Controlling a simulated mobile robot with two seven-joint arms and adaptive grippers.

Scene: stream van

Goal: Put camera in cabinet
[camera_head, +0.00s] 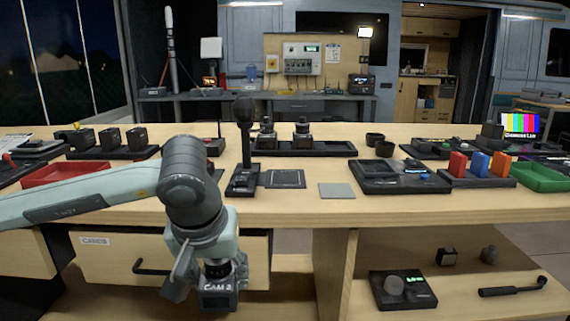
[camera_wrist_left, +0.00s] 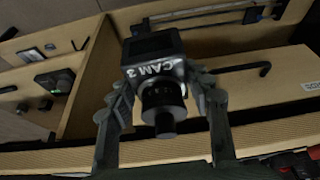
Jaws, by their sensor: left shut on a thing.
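A small black camera (camera_head: 217,294) with a white "CAM" label hangs from my left gripper (camera_head: 211,266) in front of the desk. In the left wrist view the camera (camera_wrist_left: 153,48) sits between the two fingers, which are shut on its round lens part. The desk's cabinet front has a wooden drawer (camera_head: 170,255) with a dark handle, behind the held camera. To its right is an open compartment with a wooden shelf (camera_head: 470,297). The drawer looks shut. My right gripper is not in view.
On the open shelf are a dark device with a round knob (camera_head: 403,290), small dark objects and a black-handled tool (camera_head: 513,287). A vertical wooden panel (camera_head: 335,270) divides the drawer from the compartment. The desktop (camera_head: 290,210) above holds trays and a microphone (camera_head: 244,130).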

